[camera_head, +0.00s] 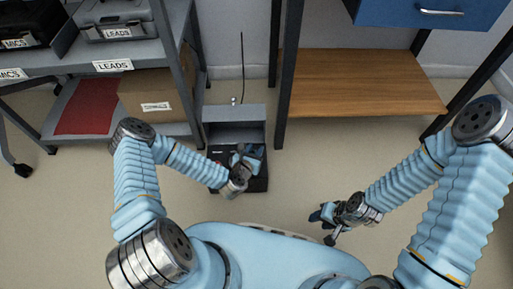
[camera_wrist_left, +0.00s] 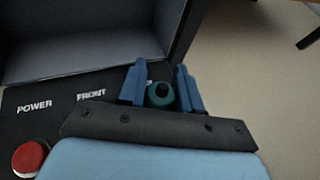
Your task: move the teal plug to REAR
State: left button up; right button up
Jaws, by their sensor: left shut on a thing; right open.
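The teal plug (camera_wrist_left: 160,95) sits between the two blue fingers of my left gripper (camera_wrist_left: 160,88) in the left wrist view; its round end with a dark hole faces the camera. The gripper is shut on it, over a black panel (camera_wrist_left: 62,98) marked POWER and FRONT. I cannot tell whether the plug is in a socket. No REAR label is readable. In the head view my left gripper (camera_head: 248,158) covers the panel's right part and hides the plug. My right gripper (camera_head: 322,215) is open, above the floor, apart from the panel.
A red button (camera_wrist_left: 28,157) is on the panel's left. A grey box (camera_head: 234,112) rises behind the panel, with a thin upright rod (camera_head: 242,65) behind it. A grey shelf (camera_head: 100,62) stands left, a wooden shelf (camera_head: 360,85) right. The floor (camera_head: 290,190) between my grippers is clear.

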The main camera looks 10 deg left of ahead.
pick_arm(q)
jog(key=shift+f, duration=0.3)
jog(key=shift+r, duration=0.1)
jog(key=shift+f, duration=0.3)
jog(key=o, duration=1)
